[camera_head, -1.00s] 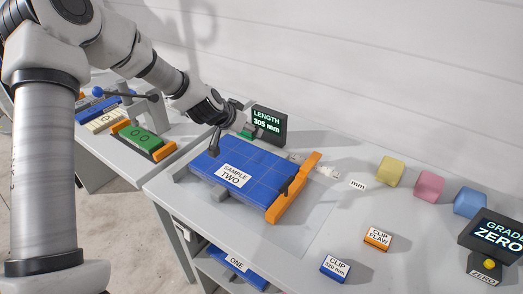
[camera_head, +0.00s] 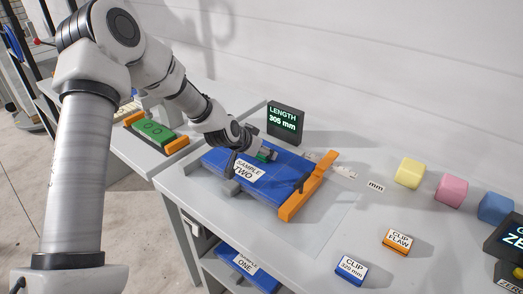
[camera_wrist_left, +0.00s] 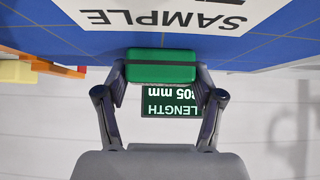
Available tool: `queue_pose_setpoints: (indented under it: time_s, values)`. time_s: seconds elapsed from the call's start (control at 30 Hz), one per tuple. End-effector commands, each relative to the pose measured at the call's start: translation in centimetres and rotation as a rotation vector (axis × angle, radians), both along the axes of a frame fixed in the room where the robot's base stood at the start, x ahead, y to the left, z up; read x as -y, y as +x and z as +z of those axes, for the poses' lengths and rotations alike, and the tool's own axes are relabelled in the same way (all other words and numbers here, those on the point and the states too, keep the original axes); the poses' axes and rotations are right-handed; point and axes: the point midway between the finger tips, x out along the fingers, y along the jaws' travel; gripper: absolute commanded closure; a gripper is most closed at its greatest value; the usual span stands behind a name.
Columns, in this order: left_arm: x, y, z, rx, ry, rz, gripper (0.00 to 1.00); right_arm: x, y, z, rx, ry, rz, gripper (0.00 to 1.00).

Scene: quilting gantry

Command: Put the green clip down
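The green clip (camera_head: 264,155) is between my left gripper's fingers, at the blue Sample Two panel (camera_head: 240,189) on the bench. In the left wrist view the green clip (camera_wrist_left: 160,66) spans the gap between both fingertips, touching each, beside the panel's blue surface (camera_wrist_left: 90,38). My left gripper (camera_head: 258,157) is shut on it. I cannot tell whether the clip touches the panel. My right gripper is not in view.
An orange bar (camera_head: 308,187) stands at the panel's right end. A length display (camera_head: 285,121) reads 305 mm behind it. An orange clip (camera_head: 397,241), a blue clip (camera_head: 351,270) and coloured cubes (camera_head: 409,173) lie to the right.

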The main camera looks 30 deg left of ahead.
Motion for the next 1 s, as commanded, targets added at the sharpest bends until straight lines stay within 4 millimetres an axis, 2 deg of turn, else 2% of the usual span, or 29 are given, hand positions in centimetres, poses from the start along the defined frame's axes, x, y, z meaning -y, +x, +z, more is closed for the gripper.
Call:
queue_pose_setpoints:
  time_s: [0.33,0.47,0.57,0.8,1.0]
  values:
    - [0.0,0.0,0.1,0.000,0.000,0.000,0.13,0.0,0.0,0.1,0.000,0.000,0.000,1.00]
    - [0.0,-0.5,1.3,0.002,-0.002,0.001,0.13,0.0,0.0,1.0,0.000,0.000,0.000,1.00]
    - [-0.1,-1.8,3.0,0.003,-0.005,0.002,0.13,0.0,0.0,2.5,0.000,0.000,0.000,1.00]
    - [-0.4,-6.3,7.7,0.001,-0.008,0.004,0.13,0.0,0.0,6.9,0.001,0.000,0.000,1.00]
    - [-0.6,-8.3,9.0,0.001,-0.003,0.001,0.13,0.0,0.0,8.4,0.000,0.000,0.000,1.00]
